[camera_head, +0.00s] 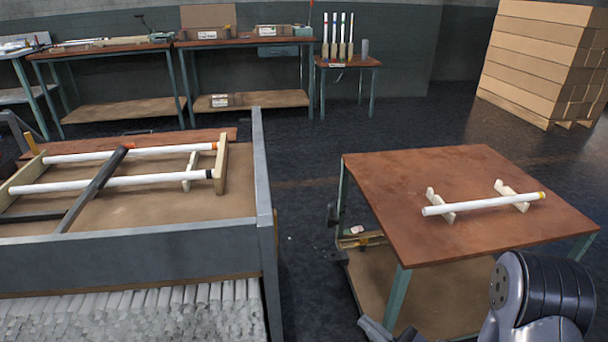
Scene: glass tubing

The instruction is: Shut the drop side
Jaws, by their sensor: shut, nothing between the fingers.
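A grey bench or cart with raised sides stands at the left. Its long grey front panel (130,262), which may be the drop side, looks upright along the near edge. I cannot tell whether it is latched. A narrow grey side wall (262,165) runs back from its right end. White tubes (110,183) lie on wooden supports inside, with a dark bar across them. Part of my gripper (388,331) shows at the bottom edge, shut and empty, right of the cart and apart from the panel. The rest of it is cut off.
A brown table (400,180) at the right bears a white tube (480,204) on two wooden cradles. Dark floor (305,240) lies open between cart and table. Many tubes (130,315) lie beneath the cart's deck. Benches (245,42) and stacked boxes (535,60) stand behind.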

